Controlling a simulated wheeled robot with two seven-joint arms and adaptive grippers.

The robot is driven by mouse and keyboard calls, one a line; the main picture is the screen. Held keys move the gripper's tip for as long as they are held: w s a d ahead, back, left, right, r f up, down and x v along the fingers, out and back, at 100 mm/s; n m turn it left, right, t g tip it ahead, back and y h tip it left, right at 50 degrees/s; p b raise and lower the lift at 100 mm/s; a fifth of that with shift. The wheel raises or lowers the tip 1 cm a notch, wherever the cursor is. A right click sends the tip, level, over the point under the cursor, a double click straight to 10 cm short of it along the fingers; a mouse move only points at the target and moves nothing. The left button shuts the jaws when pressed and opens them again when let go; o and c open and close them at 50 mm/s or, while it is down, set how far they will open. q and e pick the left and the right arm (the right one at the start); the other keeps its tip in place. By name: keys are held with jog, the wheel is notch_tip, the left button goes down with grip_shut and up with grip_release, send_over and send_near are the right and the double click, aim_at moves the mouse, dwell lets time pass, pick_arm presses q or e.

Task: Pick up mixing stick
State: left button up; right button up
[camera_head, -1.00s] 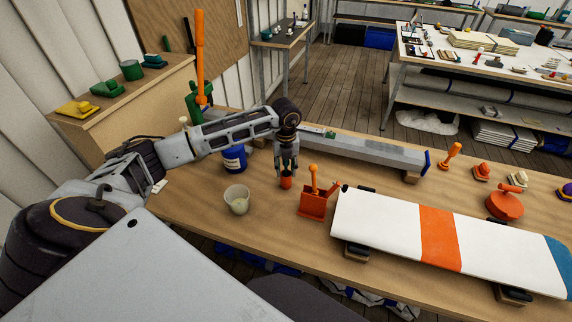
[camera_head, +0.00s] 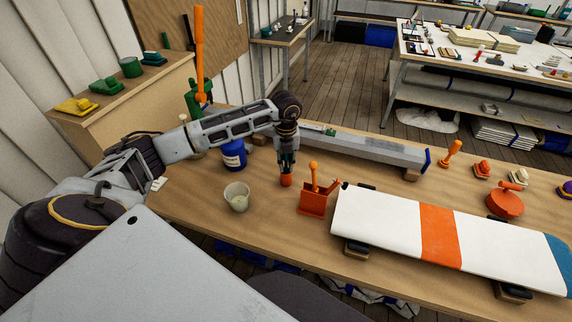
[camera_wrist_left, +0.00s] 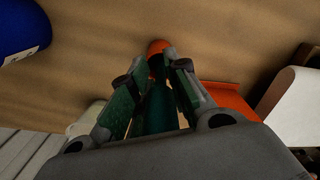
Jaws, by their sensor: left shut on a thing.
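The mixing stick (camera_head: 286,181) shows as an upright piece with a rounded orange lower end, just left of the red holder. In the left wrist view it has an orange tip (camera_wrist_left: 158,47) and a dark teal body (camera_wrist_left: 157,108) between the fingers. My left gripper (camera_head: 287,162) points down and is shut on it; the fingers also show in the left wrist view (camera_wrist_left: 157,80). I cannot tell whether its lower end touches the table. My right gripper is not in view.
A pale cup (camera_head: 237,193) stands left of the gripper, with a blue tub (camera_head: 234,156) behind it. A red holder (camera_head: 312,203) with an orange-handled tool is close on the right. Beyond it lies a white, orange-striped board (camera_head: 390,220). A long grey spar (camera_head: 370,150) lies behind.

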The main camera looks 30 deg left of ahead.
pick_arm(q)
notch_tip(320, 180, up, 8)
jog(key=shift+f+b, duration=0.1)
jog(key=shift+b, duration=0.65)
jog(key=shift+r, duration=0.45)
jog(key=shift+r, duration=0.15)
